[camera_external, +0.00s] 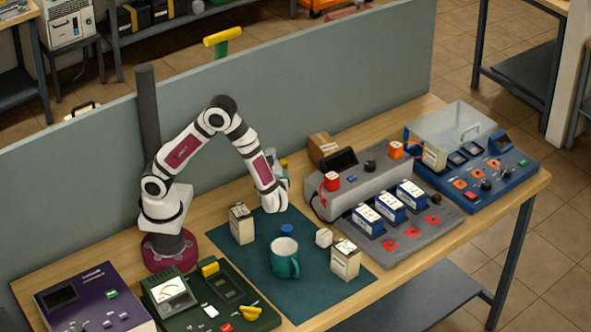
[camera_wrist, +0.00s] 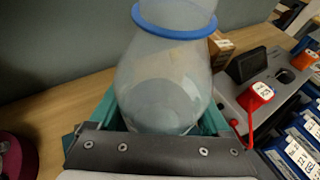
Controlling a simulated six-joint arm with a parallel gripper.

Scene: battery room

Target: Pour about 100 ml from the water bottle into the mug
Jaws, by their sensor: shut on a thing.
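The water bottle (camera_wrist: 165,85) is a translucent, pale vessel with a blue ring near its top in the wrist view. My gripper (camera_wrist: 160,122) is shut on it, with teal fingers on both sides of its body. In the external view my gripper (camera_external: 277,195) is above the back of the dark teal mat, and the bottle is mostly hidden behind my wrist. The teal mug (camera_external: 285,262) stands upright on the mat, in front of and below my gripper, apart from it. Its inside looks pale; I cannot tell whether it holds water. A blue round cap-like piece (camera_external: 287,230) lies behind the mug.
A grey device with red connectors (camera_external: 375,195) is to the right, a green meter unit (camera_external: 205,305) front left. A grey partition (camera_external: 330,80) runs behind.

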